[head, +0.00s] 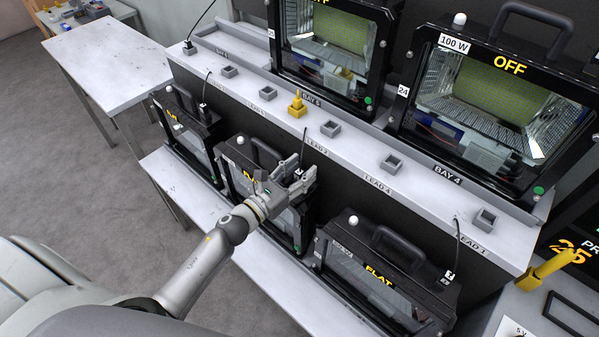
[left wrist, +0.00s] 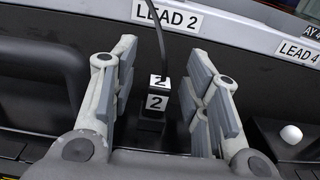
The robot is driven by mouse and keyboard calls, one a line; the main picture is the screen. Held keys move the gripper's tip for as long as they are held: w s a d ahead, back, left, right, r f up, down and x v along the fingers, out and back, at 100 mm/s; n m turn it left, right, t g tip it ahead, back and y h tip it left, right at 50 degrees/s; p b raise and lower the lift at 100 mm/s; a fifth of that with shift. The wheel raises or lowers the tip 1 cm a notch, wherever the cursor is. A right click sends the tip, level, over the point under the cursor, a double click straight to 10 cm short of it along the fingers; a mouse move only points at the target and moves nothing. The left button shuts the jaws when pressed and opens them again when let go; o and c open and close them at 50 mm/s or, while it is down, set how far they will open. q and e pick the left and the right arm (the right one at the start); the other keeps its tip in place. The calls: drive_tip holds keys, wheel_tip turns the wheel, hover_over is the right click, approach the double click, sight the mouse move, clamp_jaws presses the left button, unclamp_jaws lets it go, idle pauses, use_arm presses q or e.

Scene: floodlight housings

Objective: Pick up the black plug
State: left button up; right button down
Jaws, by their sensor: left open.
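A black plug (left wrist: 158,100) with white labels reading 2 stands between the fingers of my open left gripper (left wrist: 164,80) in the left wrist view. Its black cable rises toward the LEAD 2 label. I see gaps on both sides, so the fingers are around the plug without gripping it. In the head view my left gripper (head: 286,182) is over the top of the middle lower floodlight housing (head: 240,170). The plug (head: 299,174) is largely hidden by the fingers there. My right gripper is not in view.
Grey sockets (head: 330,129) line the upper shelf, one with a yellow plug (head: 297,105). Other leads hang to black plugs at the left housing (head: 190,125) and right housing (head: 385,275). Two large floodlights marked OFF (head: 500,85) stand behind. The left table (head: 110,60) is mostly clear.

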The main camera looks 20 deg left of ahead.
sight(299, 172)
use_arm(q)
drive_tip(key=shift+c, duration=0.4)
clamp_jaws()
drive_tip(key=shift+r, duration=0.55)
wheel_tip(299, 172, up, 2)
drive_tip(key=s+d+r, duration=0.5)
drive_tip(key=s+r, duration=0.5)
drive_tip(key=s, duration=0.3)
drive_tip(key=s+a+f+n+t+y+b, duration=0.1)
drive_tip(key=s+a+f+n+y, duration=0.1)
drive_tip(key=s+y, duration=0.3)
drive_tip(key=shift+a+f+n+y+b, duration=0.4)
drive_tip(key=shift+a+n, duration=0.05)
drive_tip(key=shift+n, duration=0.45)
